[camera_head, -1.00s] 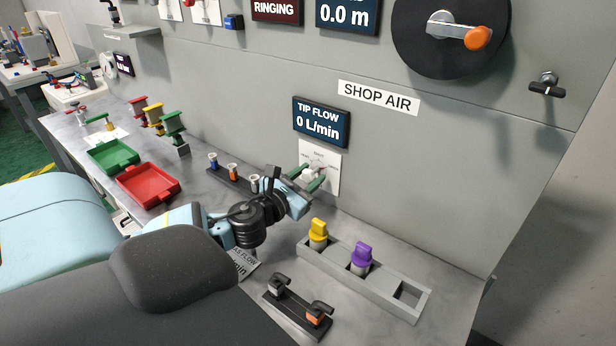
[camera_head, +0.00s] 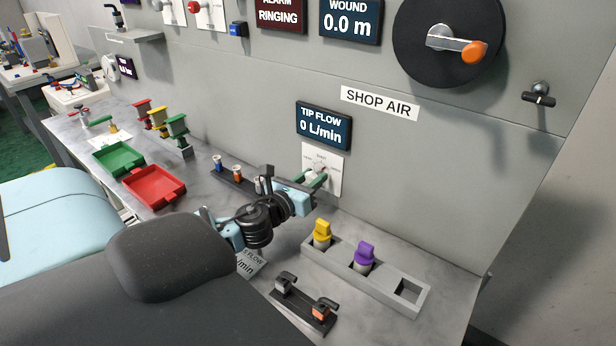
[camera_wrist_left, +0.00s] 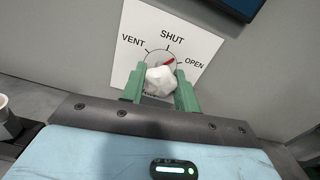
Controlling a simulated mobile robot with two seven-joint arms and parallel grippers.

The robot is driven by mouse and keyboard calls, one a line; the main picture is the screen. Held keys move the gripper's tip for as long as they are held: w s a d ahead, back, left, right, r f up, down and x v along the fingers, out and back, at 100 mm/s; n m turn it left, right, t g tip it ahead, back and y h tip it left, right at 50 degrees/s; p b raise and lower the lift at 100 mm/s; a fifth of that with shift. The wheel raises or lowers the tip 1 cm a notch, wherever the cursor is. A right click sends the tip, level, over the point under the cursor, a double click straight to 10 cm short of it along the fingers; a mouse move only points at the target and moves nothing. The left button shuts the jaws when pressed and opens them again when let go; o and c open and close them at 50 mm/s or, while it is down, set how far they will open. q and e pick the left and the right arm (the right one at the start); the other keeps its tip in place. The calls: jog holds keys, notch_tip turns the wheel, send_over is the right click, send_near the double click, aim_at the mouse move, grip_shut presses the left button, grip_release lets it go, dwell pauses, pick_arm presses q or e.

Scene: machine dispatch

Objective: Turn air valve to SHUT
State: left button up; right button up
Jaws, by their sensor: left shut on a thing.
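The air valve is a white faceted knob (camera_wrist_left: 160,80) on a white dial plate (camera_wrist_left: 196,38) marked VENT, SHUT and OPEN. Its red pointer (camera_wrist_left: 169,61) shows between the SHUT and OPEN marks, leaning towards OPEN. In the head view the plate (camera_head: 334,163) is on the grey wall panel, under the TIP FLOW display (camera_head: 323,125), which reads 0 L/min. My left gripper (camera_head: 317,181) has its green fingers on both sides of the knob, shut on it; it also shows in the left wrist view (camera_wrist_left: 160,88). The fingers hide part of the knob. My right gripper is out of view.
A grey rack (camera_head: 392,301) with a yellow (camera_head: 322,231) and a purple plug (camera_head: 364,254) stands right of my gripper. A black holder (camera_head: 301,308) is in front. Small bottles (camera_head: 238,171) stand left of the gripper; red (camera_head: 154,187) and green trays (camera_head: 119,158) lie farther left.

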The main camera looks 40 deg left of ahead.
aim_at(310, 181)
pick_arm(q)
jog(key=n+p, duration=0.1)
jog(key=n, duration=0.3)
jog(key=shift+r+n, duration=0.1)
jog(key=shift+n, duration=0.2)
jog(key=shift+n+p, duration=0.45)
jog(key=shift+n, duration=0.65)
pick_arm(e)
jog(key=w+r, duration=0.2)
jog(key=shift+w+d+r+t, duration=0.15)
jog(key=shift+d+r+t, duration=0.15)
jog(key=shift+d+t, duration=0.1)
pick_arm(q)
jog(key=shift+n, duration=0.3)
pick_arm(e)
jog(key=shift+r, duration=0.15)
pick_arm(q)
jog(key=o, duration=1)
jog(key=shift+c, duration=0.2)
jog(key=s, duration=0.6)
jog(key=shift+s+d+f, duration=0.2)
jog(key=shift+s+d, duration=0.05)
jog(key=shift+d, duration=0.15)
jog(key=shift+s+r+b, duration=0.1)
jog(key=shift+s+b, duration=0.2)
jog(key=shift+s, duration=0.35)
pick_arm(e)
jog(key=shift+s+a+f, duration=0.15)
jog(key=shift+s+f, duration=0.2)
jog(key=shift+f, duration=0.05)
